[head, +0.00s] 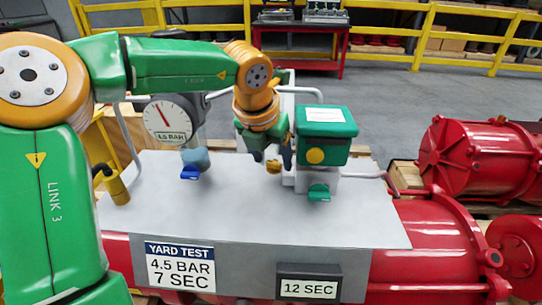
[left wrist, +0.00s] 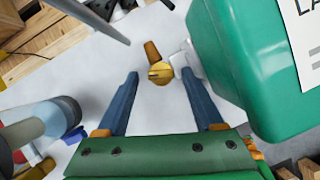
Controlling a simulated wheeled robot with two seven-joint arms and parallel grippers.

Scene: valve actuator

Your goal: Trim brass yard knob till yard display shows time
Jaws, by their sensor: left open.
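The brass knob (head: 273,166) sits low beside the green-topped box on the grey plate. It also shows in the left wrist view (left wrist: 160,73), with a slot across its face. My left gripper (head: 270,158) is open, its two blue fingers on either side of the knob with a visible gap to each. I cannot tell how far the tips are from it in depth. The yard display (head: 309,289) reads 12 SEC. The yard test sign (head: 180,267) reads 4.5 BAR, 7 SEC. My right gripper is not in view.
A round gauge (head: 168,119) marked 4.5 BAR stands left of the gripper. A blue-handled valve (head: 190,172) is below it. The green box (head: 325,121) with a yellow round part stands close at right. The plate's front (head: 280,225) is clear.

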